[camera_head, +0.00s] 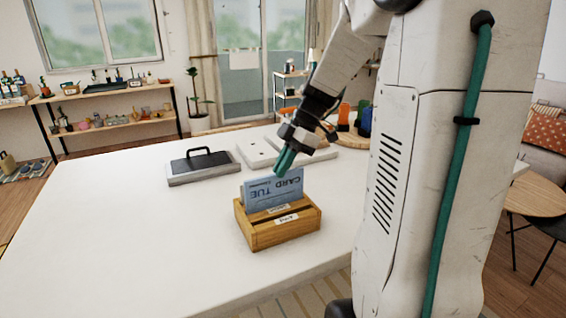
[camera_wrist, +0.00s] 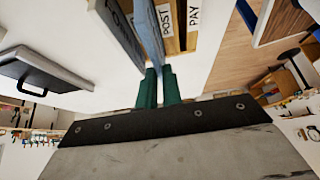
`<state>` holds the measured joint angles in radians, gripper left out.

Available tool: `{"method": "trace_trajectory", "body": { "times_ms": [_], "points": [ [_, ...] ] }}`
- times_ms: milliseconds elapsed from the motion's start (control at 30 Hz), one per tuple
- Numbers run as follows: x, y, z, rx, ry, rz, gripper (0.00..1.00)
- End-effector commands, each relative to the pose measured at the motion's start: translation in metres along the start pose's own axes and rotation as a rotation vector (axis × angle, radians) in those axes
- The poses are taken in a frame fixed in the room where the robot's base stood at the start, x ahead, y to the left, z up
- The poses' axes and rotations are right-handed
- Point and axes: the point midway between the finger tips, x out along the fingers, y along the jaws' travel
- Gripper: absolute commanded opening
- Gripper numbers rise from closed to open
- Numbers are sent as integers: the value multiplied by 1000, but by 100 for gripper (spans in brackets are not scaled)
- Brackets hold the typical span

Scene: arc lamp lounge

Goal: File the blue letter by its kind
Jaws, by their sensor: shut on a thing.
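The blue letter (camera_head: 284,187), a thin upright card with dark print reading "CARD" and "TUE" upside down, stands at the wooden sorter box (camera_head: 262,238). The box has white labels on its dividers; "POST" and "PAY" read in the wrist view, where the box (camera_wrist: 182,42) also shows. My gripper (camera_head: 282,168) is shut on the top edge of the blue letter. In the wrist view the green fingertips (camera_wrist: 158,82) pinch the letter (camera_wrist: 150,35) edge-on. The letter's lower part is hidden by the box front, and I cannot tell which slot it is in.
A grey board with a black handle (camera_head: 203,166) lies behind the box on the white table (camera_head: 130,220). A white flat panel (camera_head: 257,152) lies at the back of the table. Coloured cups (camera_head: 364,118) stand at the far right. The table's left side is clear.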

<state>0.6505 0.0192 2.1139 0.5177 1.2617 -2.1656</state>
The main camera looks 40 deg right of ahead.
Motion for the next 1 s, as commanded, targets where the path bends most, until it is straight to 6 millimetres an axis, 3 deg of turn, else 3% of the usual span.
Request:
{"method": "trace_trajectory", "body": {
  "times_ms": [467,600,867,1000],
  "points": [
    [6,0,3,0,0,0,0],
    [5,0,3,0,0,0,33],
    [5,0,3,0,0,0,33],
    [-7,0,3,0,-1,3,33]
  ]
}}
